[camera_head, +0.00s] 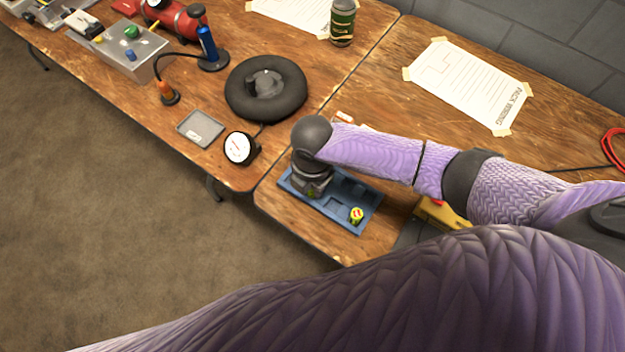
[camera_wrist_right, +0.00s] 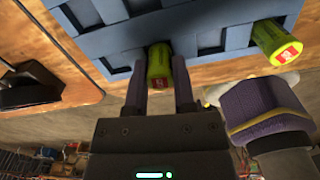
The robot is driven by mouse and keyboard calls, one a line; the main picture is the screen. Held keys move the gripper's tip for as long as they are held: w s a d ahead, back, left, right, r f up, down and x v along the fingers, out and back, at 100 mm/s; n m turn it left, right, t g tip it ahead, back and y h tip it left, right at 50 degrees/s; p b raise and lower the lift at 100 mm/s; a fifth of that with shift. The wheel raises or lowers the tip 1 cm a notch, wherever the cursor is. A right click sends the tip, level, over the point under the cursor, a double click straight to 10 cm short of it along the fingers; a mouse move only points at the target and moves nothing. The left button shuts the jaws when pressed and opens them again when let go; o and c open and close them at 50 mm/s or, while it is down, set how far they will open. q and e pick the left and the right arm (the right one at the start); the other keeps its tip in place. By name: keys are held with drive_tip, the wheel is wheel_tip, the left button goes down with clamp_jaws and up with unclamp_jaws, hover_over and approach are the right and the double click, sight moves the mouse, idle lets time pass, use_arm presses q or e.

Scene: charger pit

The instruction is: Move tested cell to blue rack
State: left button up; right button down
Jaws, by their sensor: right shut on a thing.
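The blue rack (camera_head: 371,202) with square pockets lies at the left front corner of the right table. It also shows along the top of the right wrist view (camera_wrist_right: 118,40). My right gripper (camera_head: 311,191) is over its left end, pointing down. In the right wrist view my right gripper (camera_wrist_right: 160,80) is shut on a yellow-green cell (camera_wrist_right: 158,62), with the cell's far end at the rack's edge; I cannot tell whether it sits in a pocket. A second yellow-green cell (camera_head: 357,215) with a red label stands in the rack's near right corner. My left gripper is out of view.
A round gauge (camera_head: 239,148), a grey tray (camera_head: 200,128) and a black ring-shaped cushion (camera_head: 266,88) sit on the left table. A yellow object (camera_head: 440,213) lies right of the rack, partly hidden by my arm. A taped paper (camera_head: 467,84) lies behind.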

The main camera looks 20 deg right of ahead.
drive_tip(key=shift+f, duration=0.3)
idle(0.5)
drive_tip(key=shift+c, duration=1.8)
unclamp_jaws()
wheel_tip(320, 180, up, 3)
drive_tip(key=p, duration=0.2)
drive_tip(key=shift+f+p, duration=0.15)
drive_tip(key=shift+p, duration=0.15)
wheel_tip(320, 180, up, 4)
drive_tip(key=p, duration=0.4)
drive_tip(key=shift+r+p, duration=0.25)
drive_tip(key=shift+p, duration=0.15)
drive_tip(key=shift+f, duration=0.1)
